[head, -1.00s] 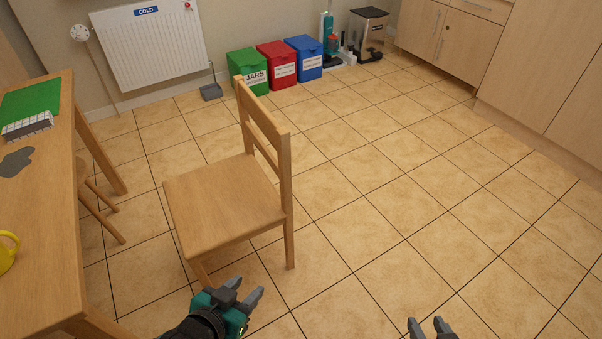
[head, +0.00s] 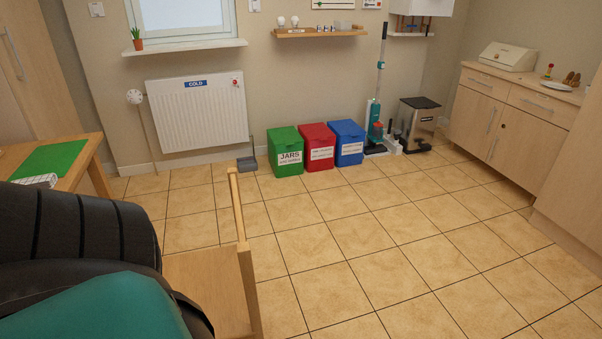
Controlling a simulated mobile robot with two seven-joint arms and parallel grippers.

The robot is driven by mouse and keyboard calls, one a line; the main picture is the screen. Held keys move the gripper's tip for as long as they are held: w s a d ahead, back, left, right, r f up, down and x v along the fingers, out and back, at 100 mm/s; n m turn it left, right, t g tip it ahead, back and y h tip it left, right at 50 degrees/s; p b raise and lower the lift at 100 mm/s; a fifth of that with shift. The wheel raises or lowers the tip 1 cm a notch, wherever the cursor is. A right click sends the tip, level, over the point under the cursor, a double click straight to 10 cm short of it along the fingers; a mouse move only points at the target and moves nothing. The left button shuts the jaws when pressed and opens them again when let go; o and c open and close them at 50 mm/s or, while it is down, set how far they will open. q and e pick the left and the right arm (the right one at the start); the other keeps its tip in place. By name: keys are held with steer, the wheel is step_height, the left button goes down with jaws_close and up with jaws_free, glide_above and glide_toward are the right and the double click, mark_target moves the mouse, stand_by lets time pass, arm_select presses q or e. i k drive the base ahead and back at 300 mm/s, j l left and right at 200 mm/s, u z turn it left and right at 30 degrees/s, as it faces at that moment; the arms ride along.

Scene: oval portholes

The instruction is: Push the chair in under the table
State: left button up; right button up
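The wooden chair (head: 247,270) is at the lower left in the head view, with its backrest seen nearly edge-on and on the right side of its seat. The seat (head: 198,287) is partly hidden behind my large dark and teal left arm. The wooden table (head: 88,163) is at the left edge, with a green mat on it; most of it is hidden by my arm. I cannot tell the gap between chair and table. Neither of my grippers shows.
Green (head: 286,152), red (head: 318,148) and blue (head: 347,143) bins stand along the back wall beside a radiator (head: 198,115). A pedal bin (head: 418,123) and a cabinet (head: 512,112) are at the right. The tiled floor right of the chair is clear.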

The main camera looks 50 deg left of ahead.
mark_target(221, 280)
steer(key=i+l+u, duration=0.1)
steer(key=i+u, duration=0.35)
steer(key=i+l+u, duration=0.25)
steer(key=i+u, duration=0.35)
steer(key=u, duration=0.35)
steer(key=i+u, duration=0.15)
steer(key=u, duration=0.3)
steer(key=i+l+u, duration=0.1)
steer(key=u, duration=0.35)
steer(key=i+l+u, duration=0.1)
steer(key=u, duration=0.4)
steer(key=l+u, duration=0.2)
steer(key=u, duration=0.25)
steer(key=i+l+u, duration=0.1)
steer(key=u, duration=0.35)
steer(key=i+l+u, duration=0.1)
steer(key=l+u, duration=0.3)
steer(key=i+l+u, duration=0.1)
steer(key=l+u, duration=0.15)
steer(key=u, duration=0.15)
